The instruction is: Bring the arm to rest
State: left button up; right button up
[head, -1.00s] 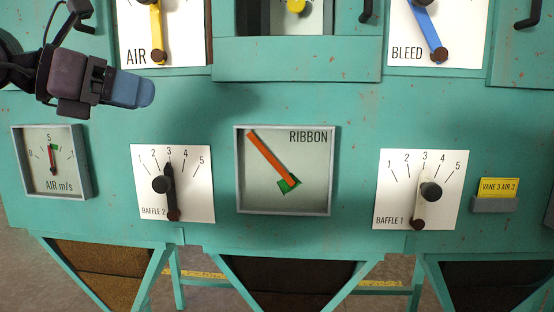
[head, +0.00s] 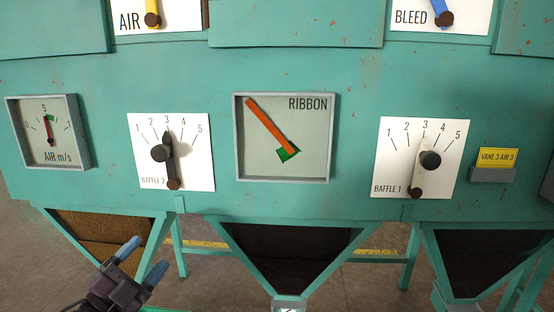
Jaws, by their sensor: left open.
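My left gripper (head: 141,261) is at the lower left of the head view, in front of the leftmost hopper below the panel. Its two blue-tipped fingers are apart and nothing is between them. It touches no knob or lever that I can see. My right gripper is not in the head view.
The teal panel carries the BAFFLE 2 lever (head: 169,160) near 3, the BAFFLE 1 lever (head: 419,172) near 3, the RIBBON gauge (head: 284,180) and an air gauge (head: 48,165). A yellow card (head: 497,158) reads VANE 3 AIR 3. Hoppers and legs stand below.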

pick_arm(q)
jog(key=s+a+f+n+g+y, duration=0.1)
jog(key=s+a+f+n+y, duration=0.1)
jog(key=s+f+n+y, duration=0.5)
jog(key=s+a+f+n+g+y, duration=0.1)
jog(key=a+f+n+y, duration=0.3)
jog(key=f, duration=0.8)
jog(key=s+d+f+n+g, duration=0.1)
jog(key=s+f+n+g, duration=0.1)
jog(key=s+f, duration=0.4)
jog(key=s+d+f+n+g+y, duration=0.1)
jog(key=s+d+f+n+g, duration=0.1)
jog(key=s+f+n, duration=0.3)
notch_tip(320, 180, down, 3)
jog(key=shift+s+d+r+g, duration=0.25)
jog(key=shift+s+g, duration=0.55)
jog(key=shift+s, duration=0.2)
